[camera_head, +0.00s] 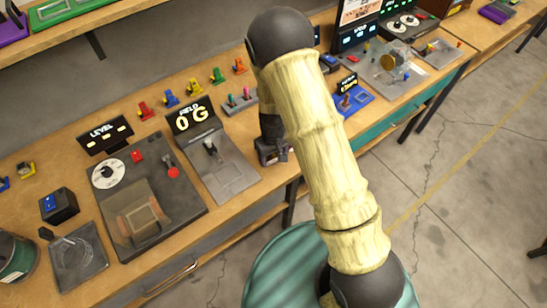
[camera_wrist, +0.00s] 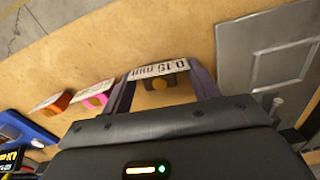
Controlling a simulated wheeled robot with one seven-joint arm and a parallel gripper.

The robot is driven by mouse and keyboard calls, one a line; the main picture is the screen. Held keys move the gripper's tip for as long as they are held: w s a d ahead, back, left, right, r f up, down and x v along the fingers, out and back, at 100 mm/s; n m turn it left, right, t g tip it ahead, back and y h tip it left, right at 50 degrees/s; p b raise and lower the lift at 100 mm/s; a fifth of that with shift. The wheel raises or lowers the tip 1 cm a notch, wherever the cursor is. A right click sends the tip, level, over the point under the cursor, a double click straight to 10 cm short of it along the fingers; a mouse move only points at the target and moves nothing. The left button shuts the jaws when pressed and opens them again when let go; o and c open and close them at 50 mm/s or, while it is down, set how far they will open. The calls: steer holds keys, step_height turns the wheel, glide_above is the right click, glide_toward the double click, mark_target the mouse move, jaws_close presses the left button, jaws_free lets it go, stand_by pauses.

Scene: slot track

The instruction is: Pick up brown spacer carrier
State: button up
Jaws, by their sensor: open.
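The brown spacer carrier (camera_wrist: 155,82) shows in the wrist view, on the wooden bench, with a pale label that seems to read 0.15 MM. Part of it is hidden by my gripper's body. My gripper (camera_wrist: 165,88) is open, with one purple-tinted finger on each side of the carrier. I cannot tell whether the fingers touch it. In the head view, my gripper (camera_head: 272,152) is low over the bench's front edge, right of the FIELD device. The carrier cannot be made out there.
A pink carrier (camera_wrist: 97,100) and an orange carrier (camera_wrist: 57,103) lie left of the brown one in the wrist view. A grey panel (camera_wrist: 262,55) lies close on the right. The FIELD device (camera_head: 215,165) and blue device (camera_head: 352,100) flank my gripper.

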mark_target(273, 156)
steer(key=c, duration=1.1)
steer(key=shift+o, duration=0.2)
step_height(273, 156, up, 10)
steer(key=b, duration=0.1)
